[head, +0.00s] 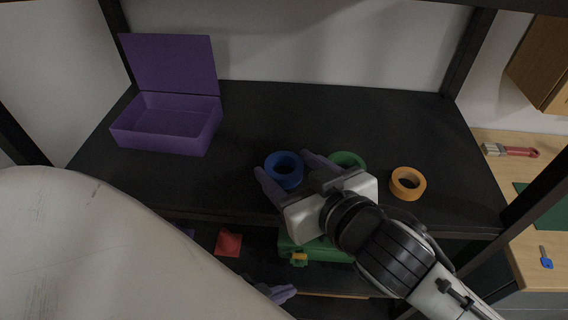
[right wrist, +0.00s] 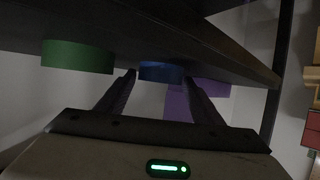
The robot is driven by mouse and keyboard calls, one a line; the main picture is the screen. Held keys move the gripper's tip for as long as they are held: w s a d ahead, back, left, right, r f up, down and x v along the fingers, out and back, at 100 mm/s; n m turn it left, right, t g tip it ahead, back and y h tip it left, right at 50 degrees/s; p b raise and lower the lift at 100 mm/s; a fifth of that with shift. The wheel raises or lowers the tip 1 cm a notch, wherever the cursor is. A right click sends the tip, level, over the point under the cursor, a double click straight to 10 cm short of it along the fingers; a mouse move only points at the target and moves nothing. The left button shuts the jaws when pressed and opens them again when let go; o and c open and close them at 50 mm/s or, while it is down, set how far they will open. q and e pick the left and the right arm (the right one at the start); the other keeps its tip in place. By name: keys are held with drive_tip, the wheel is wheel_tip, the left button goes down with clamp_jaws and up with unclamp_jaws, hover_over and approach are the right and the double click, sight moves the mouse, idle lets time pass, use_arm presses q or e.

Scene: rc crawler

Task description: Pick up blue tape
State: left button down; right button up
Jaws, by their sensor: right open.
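The blue tape (head: 285,181) is a ring lying flat on the black upper shelf near its front edge. My right gripper (head: 282,163) is open, with one finger on each side of the blue tape in the head view. In the right wrist view the blue tape (right wrist: 160,71) shows between the fingertips (right wrist: 160,76). I cannot tell whether either finger touches it. My left gripper (head: 282,293) is low, below the upper shelf's front edge; only a purple finger part shows, and the rest is hidden behind my arm.
A green tape (head: 347,157) lies close right of the blue one, partly behind my right gripper. An orange tape (head: 408,191) lies farther right. An open purple box (head: 165,143) stands back left. The lower shelf holds a red piece (head: 228,243) and a green case (head: 325,250). The shelf's back middle is clear.

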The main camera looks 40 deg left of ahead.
drive_tip(key=c, duration=0.8)
